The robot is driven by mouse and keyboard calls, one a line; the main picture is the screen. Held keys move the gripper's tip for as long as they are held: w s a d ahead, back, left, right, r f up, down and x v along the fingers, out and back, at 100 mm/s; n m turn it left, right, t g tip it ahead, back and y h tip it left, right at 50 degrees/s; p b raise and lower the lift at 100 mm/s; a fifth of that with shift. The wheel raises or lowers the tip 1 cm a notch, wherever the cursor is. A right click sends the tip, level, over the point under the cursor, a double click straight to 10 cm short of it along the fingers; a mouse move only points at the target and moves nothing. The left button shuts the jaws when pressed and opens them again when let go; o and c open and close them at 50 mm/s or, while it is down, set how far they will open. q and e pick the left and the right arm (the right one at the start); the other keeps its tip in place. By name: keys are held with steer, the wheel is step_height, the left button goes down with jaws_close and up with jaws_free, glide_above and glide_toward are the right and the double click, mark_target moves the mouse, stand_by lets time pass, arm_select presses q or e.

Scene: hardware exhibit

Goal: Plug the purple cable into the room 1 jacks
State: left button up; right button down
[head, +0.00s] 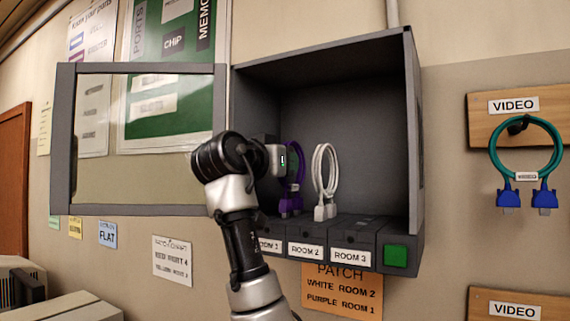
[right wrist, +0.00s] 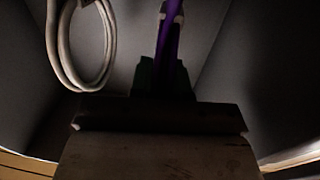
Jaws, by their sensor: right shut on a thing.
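The purple cable (head: 291,203) hangs as a loop inside the open grey cabinet, with its plugs at the bottom. It also shows in the right wrist view (right wrist: 170,45), between the dark fingers. My right gripper (head: 283,160) is shut on the purple cable at the loop's left side; the fingertips are partly hidden. The room 1 box (head: 271,245) stands at the cabinet's front left, below the purple plugs. My arm hides part of it, and its jacks cannot be made out. My left gripper is not in view.
A white cable (head: 331,170) loops just right of the purple one; it also shows in the right wrist view (right wrist: 62,60). The room 2 (head: 305,250) and room 3 (head: 351,256) boxes and a green button (head: 395,256) line the front. The cabinet door (head: 68,140) stands open left.

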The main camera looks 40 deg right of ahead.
steer(key=shift+f, duration=0.3)
stand_by(0.4)
stand_by(0.3)
steer(key=shift+c, duration=1.9)
jaws_free()
steer(key=shift+a, duration=0.1)
steer(key=b+v, duration=0.1)
steer(key=v, duration=0.6)
steer(key=shift+a, duration=0.2)
steer(key=shift+s, duration=0.1)
